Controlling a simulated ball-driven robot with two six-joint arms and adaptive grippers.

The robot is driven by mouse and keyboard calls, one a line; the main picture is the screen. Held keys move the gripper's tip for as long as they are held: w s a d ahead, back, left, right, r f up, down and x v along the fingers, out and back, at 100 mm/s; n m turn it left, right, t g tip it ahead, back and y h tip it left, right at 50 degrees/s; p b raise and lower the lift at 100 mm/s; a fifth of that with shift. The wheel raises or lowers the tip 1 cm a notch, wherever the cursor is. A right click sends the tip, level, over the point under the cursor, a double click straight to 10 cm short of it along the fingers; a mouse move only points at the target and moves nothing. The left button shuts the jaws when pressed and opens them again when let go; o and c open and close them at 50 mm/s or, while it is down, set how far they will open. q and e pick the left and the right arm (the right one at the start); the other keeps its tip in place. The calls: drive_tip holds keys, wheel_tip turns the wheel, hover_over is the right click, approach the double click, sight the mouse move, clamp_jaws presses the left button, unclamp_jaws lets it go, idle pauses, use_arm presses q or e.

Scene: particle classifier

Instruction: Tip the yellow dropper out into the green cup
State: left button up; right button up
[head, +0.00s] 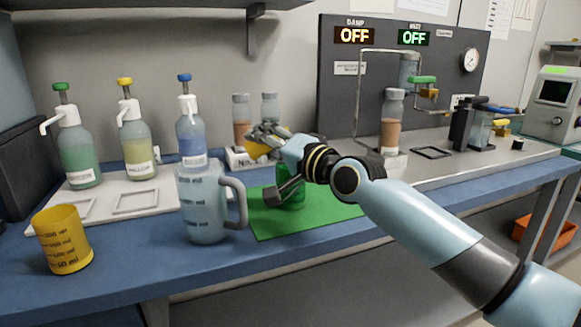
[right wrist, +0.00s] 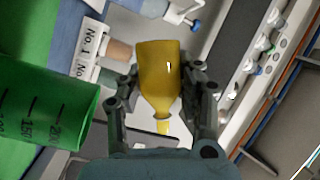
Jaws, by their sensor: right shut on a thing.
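My right gripper (head: 264,140) is shut on the yellow dropper (head: 256,150), above and just left of the green cup. In the right wrist view the dropper (right wrist: 159,75) sits between the two fingers (right wrist: 163,84), its wide body away from the palm and its narrow neck towards it. The green cup (head: 293,193) stands upright on the green mat (head: 322,212), partly hidden by my right wrist. It also shows at the left of the right wrist view (right wrist: 62,108), apart from the dropper. My left gripper is out of view.
A mug (head: 204,215) stands left of the mat. A yellow beaker (head: 63,240) stands at the front left. Pump bottles stand on a white tray (head: 105,192) behind. Two vials (head: 241,120) are behind the gripper. The mat's front right is clear.

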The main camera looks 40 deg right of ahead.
drive_tip(key=shift+a+r+m+t+b, duration=0.1)
drive_tip(key=shift+r+m+t+b, duration=0.25)
drive_tip(key=shift+m, duration=0.45)
drive_tip(key=shift+r+m+t, duration=0.45)
drive_tip(key=shift+m, duration=0.45)
idle(0.5)
drive_tip(key=shift+f+m+t+h+b, duration=0.35)
drive_tip(key=shift+m+t+h+b, duration=0.1)
drive_tip(key=shift+m+b, duration=0.55)
drive_tip(key=shift+f+m+t+h+b, duration=0.35)
drive_tip(key=shift+m+h+b, duration=0.1)
drive_tip(key=shift+m+b, duration=0.5)
drive_tip(key=shift+d+r+m+t+h+b, duration=0.15)
drive_tip(key=shift+r+m+t+h+b, duration=0.15)
drive_tip(key=shift+m, duration=0.65)
drive_tip(key=shift+d+r+m+t+h+b, duration=0.1)
drive_tip(key=shift+d+r+m+t+h, duration=0.2)
drive_tip(key=shift+m, duration=0.6)
idle(2.0)
